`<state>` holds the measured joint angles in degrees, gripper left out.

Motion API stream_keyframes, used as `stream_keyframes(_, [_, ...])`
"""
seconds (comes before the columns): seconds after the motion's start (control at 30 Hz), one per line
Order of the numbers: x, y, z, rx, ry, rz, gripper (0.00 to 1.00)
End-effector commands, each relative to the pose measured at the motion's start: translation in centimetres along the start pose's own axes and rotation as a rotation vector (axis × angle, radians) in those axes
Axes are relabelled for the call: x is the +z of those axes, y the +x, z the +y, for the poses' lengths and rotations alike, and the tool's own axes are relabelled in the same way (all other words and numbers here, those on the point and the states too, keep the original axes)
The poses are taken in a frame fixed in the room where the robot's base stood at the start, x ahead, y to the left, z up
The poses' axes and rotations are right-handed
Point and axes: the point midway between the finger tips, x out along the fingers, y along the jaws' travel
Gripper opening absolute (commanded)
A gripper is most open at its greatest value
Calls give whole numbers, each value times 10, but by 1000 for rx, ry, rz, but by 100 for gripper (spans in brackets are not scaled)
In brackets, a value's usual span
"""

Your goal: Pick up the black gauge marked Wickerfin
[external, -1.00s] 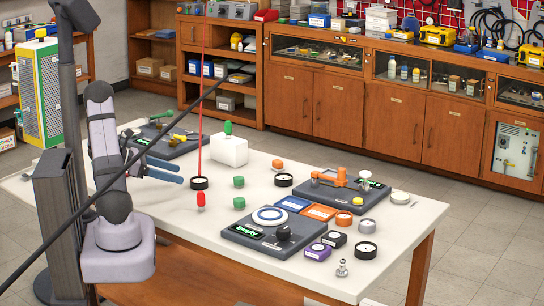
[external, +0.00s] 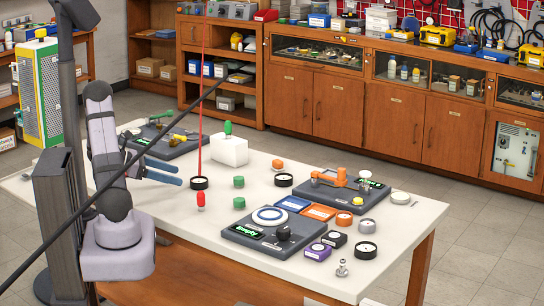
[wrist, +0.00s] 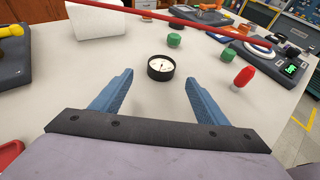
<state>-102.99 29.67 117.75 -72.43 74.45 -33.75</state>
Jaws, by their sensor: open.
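A round black gauge with a white face (external: 199,183) lies on the bench just right of my gripper. It also shows in the wrist view (wrist: 161,68), ahead of the fingertips and roughly centred between them. Two similar black-rimmed gauges lie further off, one mid-bench (external: 283,180) and one near the front right corner (external: 366,250). No Wickerfin marking is legible on any of them. My gripper (external: 179,175) has its blue fingers spread, with nothing between them. In the wrist view both fingers (wrist: 159,78) reach towards the nearest gauge without touching it.
A red knob (external: 200,200) and green knobs (external: 239,182) (external: 239,203) stand near the nearest gauge. A white block with a green handle (external: 230,150) is behind it. Dark test stations (external: 230,233) (external: 318,190) occupy the right side. Bare bench surrounds the nearest gauge.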

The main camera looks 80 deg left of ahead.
Motion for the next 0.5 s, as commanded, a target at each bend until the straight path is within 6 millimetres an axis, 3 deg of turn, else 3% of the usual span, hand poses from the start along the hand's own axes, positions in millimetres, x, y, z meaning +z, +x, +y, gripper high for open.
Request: stream_keyframes(0.5, [1, 24, -1, -1, 0, 0, 68])
